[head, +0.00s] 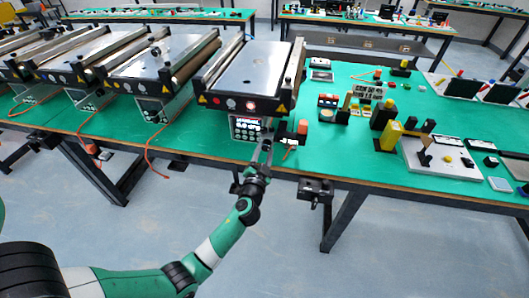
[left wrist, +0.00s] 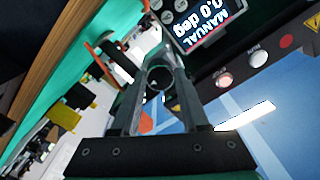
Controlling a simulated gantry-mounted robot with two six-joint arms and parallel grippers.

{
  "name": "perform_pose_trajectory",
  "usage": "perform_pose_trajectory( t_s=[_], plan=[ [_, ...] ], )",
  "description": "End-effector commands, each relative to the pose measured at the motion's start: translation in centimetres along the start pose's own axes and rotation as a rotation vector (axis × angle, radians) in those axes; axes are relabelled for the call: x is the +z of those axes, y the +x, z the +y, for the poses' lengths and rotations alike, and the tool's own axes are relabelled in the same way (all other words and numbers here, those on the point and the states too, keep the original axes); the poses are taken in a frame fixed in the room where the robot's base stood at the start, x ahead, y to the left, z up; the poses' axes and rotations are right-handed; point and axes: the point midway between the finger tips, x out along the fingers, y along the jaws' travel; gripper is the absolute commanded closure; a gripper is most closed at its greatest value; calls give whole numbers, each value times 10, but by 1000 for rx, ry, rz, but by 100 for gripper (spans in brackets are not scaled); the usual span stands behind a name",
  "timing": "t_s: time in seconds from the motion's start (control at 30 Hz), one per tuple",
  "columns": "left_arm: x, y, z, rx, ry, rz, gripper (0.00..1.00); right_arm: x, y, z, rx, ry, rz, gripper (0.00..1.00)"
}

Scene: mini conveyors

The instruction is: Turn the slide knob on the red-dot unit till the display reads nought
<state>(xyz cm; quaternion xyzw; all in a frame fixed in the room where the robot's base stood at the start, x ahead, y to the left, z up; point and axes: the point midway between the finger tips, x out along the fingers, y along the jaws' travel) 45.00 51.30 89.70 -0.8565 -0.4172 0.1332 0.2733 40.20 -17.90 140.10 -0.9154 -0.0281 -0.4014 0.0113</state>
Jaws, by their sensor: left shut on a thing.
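My left gripper (head: 266,146) is at the front of the control box under the nearest conveyor unit (head: 250,68). In the left wrist view, the fingers of my left gripper (left wrist: 158,88) are closed around a dark round knob (left wrist: 160,76). The display (left wrist: 198,22) beside it appears upside down and tilted, showing "MANUAL" and "0.0 deg"; its top is cut by the frame edge, so a leading digit could be hidden. In the head view the lit box face (head: 245,128) is too small to read. My right gripper is not in view.
A red block (head: 302,127) stands just right of the left gripper. More conveyor units (head: 160,70) line the green table to the left. Yellow and black parts (head: 388,132) and a white board (head: 440,158) lie to the right. Open floor is in front.

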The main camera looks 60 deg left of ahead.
Motion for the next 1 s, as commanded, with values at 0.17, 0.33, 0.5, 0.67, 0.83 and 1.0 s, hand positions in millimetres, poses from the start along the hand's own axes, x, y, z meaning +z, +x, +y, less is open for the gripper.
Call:
perform_pose_trajectory(
  t_s=[0.17, 0.33, 0.5, 0.67, 0.83, 1.0],
  plan=[
    [-2, 0, -1, -1, 165, 2, 100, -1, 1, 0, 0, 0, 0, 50],
    [-2, 0, -2, -2, 328, 2, 100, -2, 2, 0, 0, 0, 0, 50],
    [-3, 0, -2, -2, 488, 3, 100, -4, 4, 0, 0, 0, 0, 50],
    [-4, 0, -3, -4, 642, 3, 100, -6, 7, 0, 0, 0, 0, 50],
    [-4, 0, -3, -4, 804, 3, 100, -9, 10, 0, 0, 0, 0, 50],
    [-5, 0, -4, -6, 965, 4, 100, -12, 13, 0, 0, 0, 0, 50]
  ],
)
